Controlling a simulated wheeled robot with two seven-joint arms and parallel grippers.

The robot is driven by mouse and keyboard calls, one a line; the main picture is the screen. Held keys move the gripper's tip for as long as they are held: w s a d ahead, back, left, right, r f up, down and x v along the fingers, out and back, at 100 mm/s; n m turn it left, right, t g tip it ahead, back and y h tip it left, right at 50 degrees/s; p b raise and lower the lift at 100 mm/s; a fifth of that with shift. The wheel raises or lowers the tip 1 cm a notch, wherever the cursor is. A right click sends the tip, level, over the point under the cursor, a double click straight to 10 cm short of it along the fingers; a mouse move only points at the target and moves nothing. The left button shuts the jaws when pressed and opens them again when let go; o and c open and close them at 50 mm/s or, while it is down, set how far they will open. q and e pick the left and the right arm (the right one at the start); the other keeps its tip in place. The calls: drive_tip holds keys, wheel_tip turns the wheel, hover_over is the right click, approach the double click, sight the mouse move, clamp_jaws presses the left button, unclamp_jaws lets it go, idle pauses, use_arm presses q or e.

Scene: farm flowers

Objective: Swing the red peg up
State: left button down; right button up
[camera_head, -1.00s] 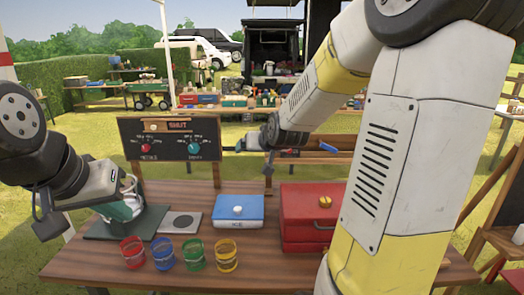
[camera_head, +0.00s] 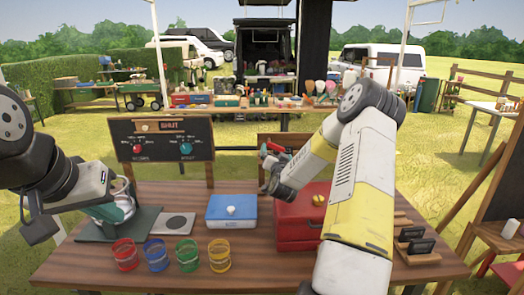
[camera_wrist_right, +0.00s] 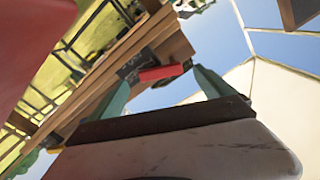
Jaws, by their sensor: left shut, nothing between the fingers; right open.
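The red peg (camera_head: 276,147) shows as a small red bar by the wooden board behind the table. In the right wrist view the red peg (camera_wrist_right: 162,73) lies roughly sideways across the gap between my right gripper's teal fingers, against a dark plate on a wooden beam. My right gripper (camera_head: 266,156) is open at the peg; I cannot tell whether a finger touches it.
A chalkboard (camera_head: 161,140) with red and teal knobs stands behind the table. Several coloured cups (camera_head: 188,258), a blue box (camera_head: 232,211) and a red chest (camera_head: 293,225) stand on the table. My right arm passes over the chest. The front right of the table holds small dark holders (camera_head: 416,246).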

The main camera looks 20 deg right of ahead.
sight(276, 148)
drive_tip(key=shift+x, duration=2.05)
drive_tip(key=c, duration=1.4)
